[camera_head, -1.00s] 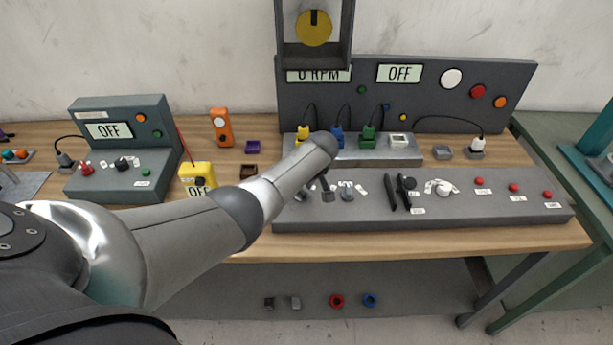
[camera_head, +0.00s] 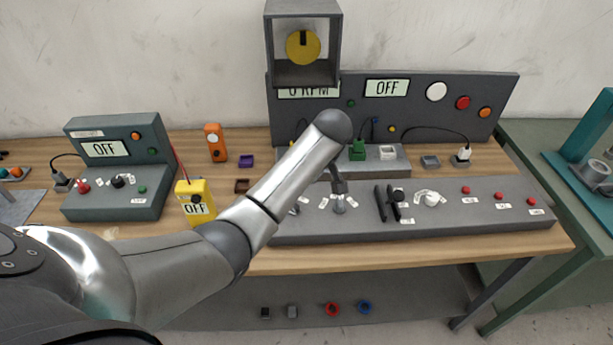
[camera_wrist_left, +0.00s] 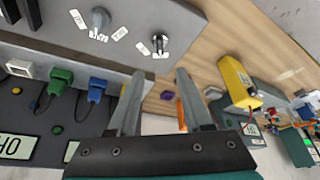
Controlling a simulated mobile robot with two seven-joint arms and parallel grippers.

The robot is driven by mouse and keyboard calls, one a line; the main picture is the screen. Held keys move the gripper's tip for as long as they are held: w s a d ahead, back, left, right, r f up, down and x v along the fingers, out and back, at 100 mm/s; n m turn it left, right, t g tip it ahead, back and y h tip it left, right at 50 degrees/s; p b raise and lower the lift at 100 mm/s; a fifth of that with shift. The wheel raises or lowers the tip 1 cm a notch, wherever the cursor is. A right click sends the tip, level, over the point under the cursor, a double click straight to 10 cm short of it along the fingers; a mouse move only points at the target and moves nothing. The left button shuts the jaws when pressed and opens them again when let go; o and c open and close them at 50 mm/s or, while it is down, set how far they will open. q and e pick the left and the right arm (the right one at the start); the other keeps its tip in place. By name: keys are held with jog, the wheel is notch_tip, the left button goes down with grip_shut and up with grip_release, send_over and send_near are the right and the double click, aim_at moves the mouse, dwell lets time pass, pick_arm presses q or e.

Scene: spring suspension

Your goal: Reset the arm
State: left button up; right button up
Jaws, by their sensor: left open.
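My left arm (camera_head: 285,185) crosses the head view from the lower left, and its rounded joint rises in front of the bench panel. My left gripper (camera_wrist_left: 160,73) shows in the left wrist view, with its two fingers apart and nothing between them. It points over the bench, near the edge of the grey console with knobs. My right gripper is in neither view.
The grey console (camera_head: 480,215) holds knobs, black levers and red buttons. Behind it stands a panel with an OFF display (camera_head: 387,88). A yellow meter (camera_head: 195,203), an orange device (camera_head: 215,143) and a smaller console (camera_head: 115,205) are at left.

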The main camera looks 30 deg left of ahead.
pick_arm(q)
jog(key=shift+s+d+r, duration=0.1)
jog(key=shift+d+r, duration=0.1)
jog(key=shift+r, duration=0.2)
jog(key=s+d+f+m+h, duration=0.1)
jog(key=s+d+f+m, duration=0.25)
jog(key=s, duration=0.35)
jog(key=s+d+f+m+h, duration=0.1)
jog(key=s+d+f+m, duration=0.25)
jog(key=s, duration=0.35)
jog(key=s+d+r+m+t+h, duration=0.1)
jog(key=s+d+r+m, duration=0.1)
jog(key=s+m, duration=0.35)
jog(key=s+d+r+m+h, duration=0.1)
jog(key=s+r+m, duration=0.1)
jog(key=s, duration=0.7)
notch_tip(320, 180, down, 31)
jog(key=s+b, duration=0.1)
jog(key=b, duration=0.9)
jog(key=s+a+f+g+b, duration=0.1)
jog(key=s+f+b, duration=0.3)
jog(key=s+f, duration=0.4)
jog(key=s+a+f+g+b, duration=0.1)
jog(key=s+f+b, duration=0.4)
jog(key=f, duration=1.1)
jog(key=s, duration=0.3)
jog(key=shift+a, duration=0.3)
